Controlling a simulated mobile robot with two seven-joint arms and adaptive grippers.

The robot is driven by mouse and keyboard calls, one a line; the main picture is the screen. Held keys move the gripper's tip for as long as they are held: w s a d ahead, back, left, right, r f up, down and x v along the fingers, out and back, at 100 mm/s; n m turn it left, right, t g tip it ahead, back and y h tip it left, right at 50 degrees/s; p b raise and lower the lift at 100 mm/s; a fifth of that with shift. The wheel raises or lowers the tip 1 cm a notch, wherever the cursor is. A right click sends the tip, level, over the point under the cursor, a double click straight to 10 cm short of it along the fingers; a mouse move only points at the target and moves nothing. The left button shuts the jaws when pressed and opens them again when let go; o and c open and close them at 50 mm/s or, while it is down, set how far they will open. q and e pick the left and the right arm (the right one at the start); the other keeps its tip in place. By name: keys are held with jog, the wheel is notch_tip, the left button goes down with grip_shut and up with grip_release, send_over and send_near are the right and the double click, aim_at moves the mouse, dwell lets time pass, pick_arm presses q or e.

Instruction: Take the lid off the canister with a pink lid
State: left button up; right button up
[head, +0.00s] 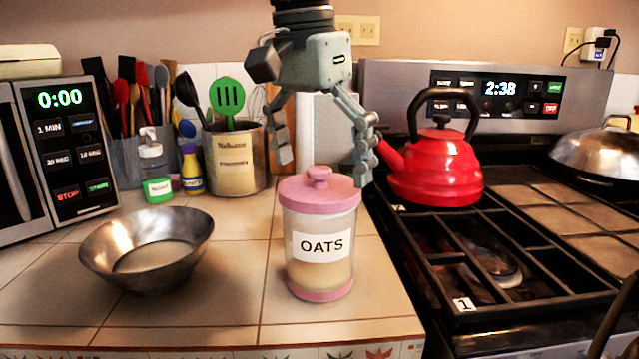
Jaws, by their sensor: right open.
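The canister (322,255) is clear with an OATS label and a pink base, and stands upright on the tiled counter. Its pink lid (319,190) with a round knob (320,175) sits on top. My right gripper (322,168) points down above the lid, with its fingers spread wide to the left and right of the knob. It is open and empty. Whether a fingertip touches the lid I cannot tell. My left gripper does not show.
A metal bowl (148,250) stands left of the canister. A utensil crock (236,160) and small bottles are behind. A red kettle (436,165) sits on the stove close to the right finger. A microwave (60,150) is at the left. The front counter is clear.

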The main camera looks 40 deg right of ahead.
jog(key=shift+f, duration=0.3)
jog(key=shift+c, duration=0.6)
jog(key=shift+s+r, duration=0.1)
jog(key=c, duration=1.2)
jog(key=shift+c, duration=0.6)
